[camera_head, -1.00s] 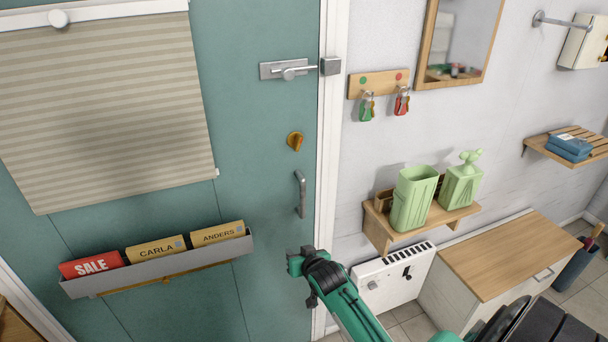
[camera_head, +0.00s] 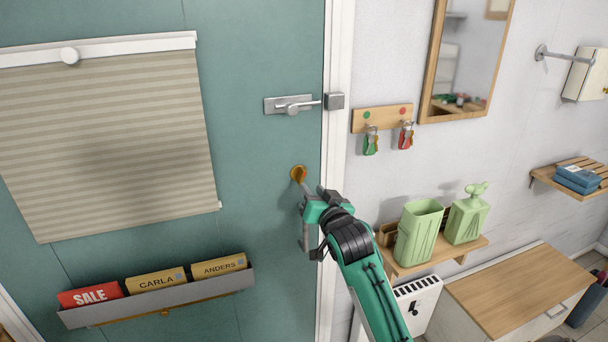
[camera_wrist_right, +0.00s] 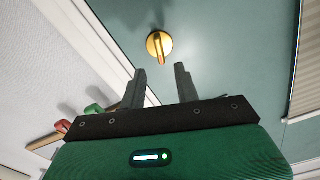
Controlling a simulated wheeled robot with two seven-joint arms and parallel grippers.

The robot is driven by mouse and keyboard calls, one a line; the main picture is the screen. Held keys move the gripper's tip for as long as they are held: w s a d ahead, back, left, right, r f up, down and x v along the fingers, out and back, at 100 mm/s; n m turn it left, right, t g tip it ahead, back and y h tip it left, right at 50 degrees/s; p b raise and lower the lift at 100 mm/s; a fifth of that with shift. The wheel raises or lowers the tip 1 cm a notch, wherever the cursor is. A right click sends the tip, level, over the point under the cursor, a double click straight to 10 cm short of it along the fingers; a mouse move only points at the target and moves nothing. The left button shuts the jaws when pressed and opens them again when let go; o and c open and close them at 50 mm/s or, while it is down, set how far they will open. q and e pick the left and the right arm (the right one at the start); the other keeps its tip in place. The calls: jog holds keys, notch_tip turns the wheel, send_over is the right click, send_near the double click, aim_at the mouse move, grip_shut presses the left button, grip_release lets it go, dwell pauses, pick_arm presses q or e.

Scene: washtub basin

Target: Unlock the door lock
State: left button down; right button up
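The teal door (camera_head: 258,150) carries a round brass turn knob (camera_head: 298,174), which is the lock at mid height. The knob also shows in the right wrist view (camera_wrist_right: 159,46), with its grip bar nearly upright in that picture. A silver bolt latch (camera_head: 288,104) sits higher on the door, its rod reaching toward the catch block (camera_head: 334,101) on the frame. My right gripper (camera_head: 308,190) is just below the brass knob. In the right wrist view its two fingers (camera_wrist_right: 160,74) are apart and empty, with the knob beyond their tips. My left gripper is out of view.
A grey door handle (camera_head: 305,238) is partly hidden behind my right gripper. A rack (camera_head: 160,303) with cards hangs low on the door. Right of the frame are hooks with padlocks (camera_head: 370,143), a shelf (camera_head: 455,253) with green containers and a mirror (camera_head: 470,50).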

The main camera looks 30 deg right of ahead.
aim_at(303, 177)
jog(key=p+x, duration=0.2)
jog(key=x, duration=0.5)
jog(key=shift+w, duration=0.2)
